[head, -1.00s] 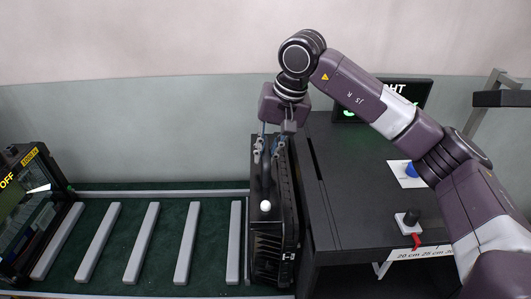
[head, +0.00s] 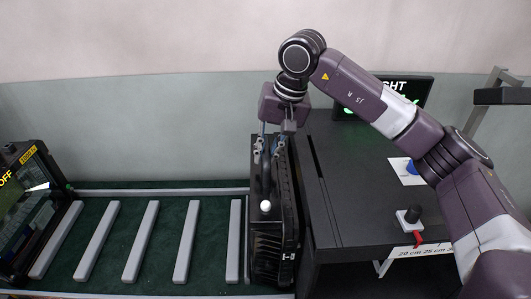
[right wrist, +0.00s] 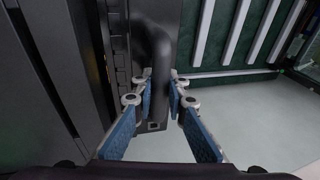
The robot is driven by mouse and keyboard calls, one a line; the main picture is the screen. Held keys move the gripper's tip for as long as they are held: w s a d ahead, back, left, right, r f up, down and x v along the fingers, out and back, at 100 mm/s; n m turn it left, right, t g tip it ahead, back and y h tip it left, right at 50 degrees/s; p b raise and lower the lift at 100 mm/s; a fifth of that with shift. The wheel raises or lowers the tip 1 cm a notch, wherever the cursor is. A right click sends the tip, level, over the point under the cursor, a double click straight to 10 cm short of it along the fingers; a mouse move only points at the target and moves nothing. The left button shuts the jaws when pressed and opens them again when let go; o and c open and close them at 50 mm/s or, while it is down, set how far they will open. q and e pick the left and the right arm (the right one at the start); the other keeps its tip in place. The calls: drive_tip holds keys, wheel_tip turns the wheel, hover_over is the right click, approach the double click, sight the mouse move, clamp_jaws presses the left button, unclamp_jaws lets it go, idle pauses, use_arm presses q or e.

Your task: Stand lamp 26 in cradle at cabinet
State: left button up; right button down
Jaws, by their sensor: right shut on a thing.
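A tall black finned lamp (head: 268,245) stands upright at the right end of the green rack, close beside the black cabinet (head: 350,205). A white knob (head: 265,206) is on its near side. My right gripper (head: 272,148) comes down from above and is shut at the top of the lamp. In the right wrist view, the blue-padded fingers (right wrist: 161,88) are on either side of the lamp's dark curved handle (right wrist: 157,50). The lamp's underside is hidden, so I cannot tell whether it touches the rack. My left gripper is not in view.
Several grey bars (head: 140,242) lie across the green rack bed (head: 168,245), with empty gaps between them. A lit display unit (head: 22,205) stands at the left. A green-lettered sign stands behind.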

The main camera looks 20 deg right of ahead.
drive_tip(key=shift+w+r, duration=0.1)
drive_tip(key=shift+r, duration=0.15)
idle(0.4)
